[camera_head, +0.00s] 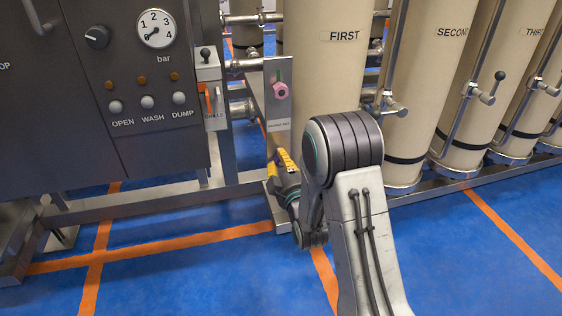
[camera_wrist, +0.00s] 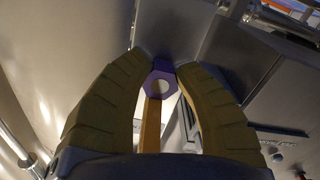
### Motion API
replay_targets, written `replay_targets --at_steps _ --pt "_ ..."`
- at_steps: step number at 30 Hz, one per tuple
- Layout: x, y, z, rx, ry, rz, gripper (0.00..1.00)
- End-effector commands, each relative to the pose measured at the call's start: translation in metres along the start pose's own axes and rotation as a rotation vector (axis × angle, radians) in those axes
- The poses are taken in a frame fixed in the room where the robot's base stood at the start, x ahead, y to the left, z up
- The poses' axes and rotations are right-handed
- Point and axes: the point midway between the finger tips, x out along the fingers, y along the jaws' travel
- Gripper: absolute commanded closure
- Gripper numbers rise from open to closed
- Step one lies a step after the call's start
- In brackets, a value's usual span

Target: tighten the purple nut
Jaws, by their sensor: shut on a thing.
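The purple nut (camera_wrist: 161,82) is six-sided with a pale round centre. In the wrist view it sits between the tips of my gripper (camera_wrist: 163,72), whose two ribbed yellow-brown fingers are closed on its sides. A narrow orange-tan bar (camera_wrist: 151,125) shows just below the nut; I cannot tell what it joins. In the head view my gripper (camera_head: 280,163) is low by the upright metal plate (camera_head: 270,108), beneath its white label. The purple nut is hidden there behind my fingers and arm.
A pink knob-like part (camera_head: 280,90) is higher on the same plate. Beige columns (camera_head: 325,70) stand behind and right. The blue floor (camera_head: 180,275) in front is clear.

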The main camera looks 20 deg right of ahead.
Motion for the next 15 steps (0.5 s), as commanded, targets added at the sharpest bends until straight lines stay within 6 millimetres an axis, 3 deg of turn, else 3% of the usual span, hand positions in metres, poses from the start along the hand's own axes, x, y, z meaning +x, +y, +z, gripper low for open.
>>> replay_targets --at_steps 5,15 --pt "0.0008 0.0005 -0.0016 0.080 0.005 0.002 1.00" --pt "0.0012 0.0011 -0.0022 0.404 0.007 0.002 1.00"
